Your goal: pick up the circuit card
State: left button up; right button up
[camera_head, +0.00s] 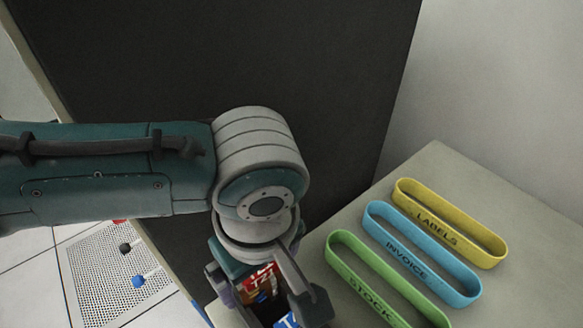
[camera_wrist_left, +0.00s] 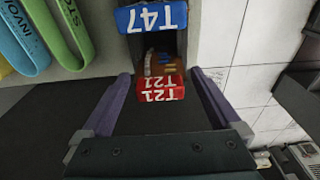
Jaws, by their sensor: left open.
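The likely circuit card, an orange-brown piece with small coloured parts (camera_wrist_left: 170,72), lies in a dark slot in the left wrist view, between the red T21 and blue T47 tags. My left gripper (camera_wrist_left: 160,76) is open, with its two purple fingers on either side of the red T21 block (camera_wrist_left: 162,88). The card is mostly hidden there. My right gripper is not in view.
A blue T47 block (camera_wrist_left: 152,17) sits beyond the slot. Yellow LABELS (camera_head: 450,222), blue INVOICE (camera_head: 422,254) and green STOCK (camera_head: 388,284) trays stand on the pale table (camera_head: 440,165) to the right. A dark panel (camera_head: 220,50) rises behind my arm.

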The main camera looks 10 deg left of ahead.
pick_arm(q)
jog(key=c, duration=1.2)
